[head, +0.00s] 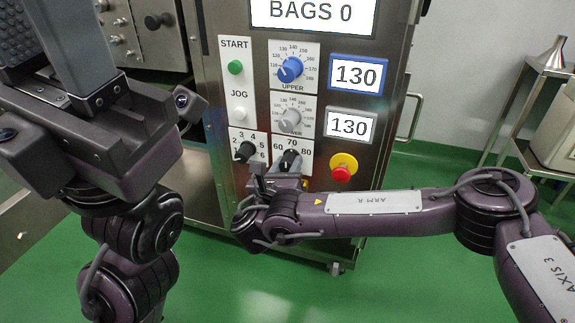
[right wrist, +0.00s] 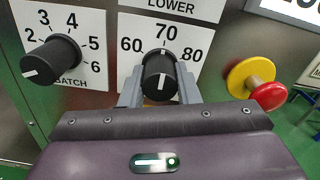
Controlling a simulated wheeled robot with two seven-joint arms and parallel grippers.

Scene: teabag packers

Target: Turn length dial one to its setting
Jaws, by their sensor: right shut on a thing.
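The length dial is a black knob (head: 290,158) on a white plate marked 60, 70 and 80, low on the machine panel. It also shows in the right wrist view (right wrist: 160,72), with its white line pointing about at 70. The label under it is hidden by my gripper. My right gripper (head: 280,170) is shut on this knob, with one grey finger on each side. My left gripper (head: 42,35) is raised close to the camera at the upper left. Its ribbed pad shows apart from the other finger; the fingertips are cut off.
The batch dial (head: 245,151) is just left of the held knob. A red stop button (head: 342,174) on yellow is to its right. Above are the blue upper dial (head: 290,69), grey lower dial (head: 290,118) and two displays reading 130. A steel stand (head: 545,75) is at the right.

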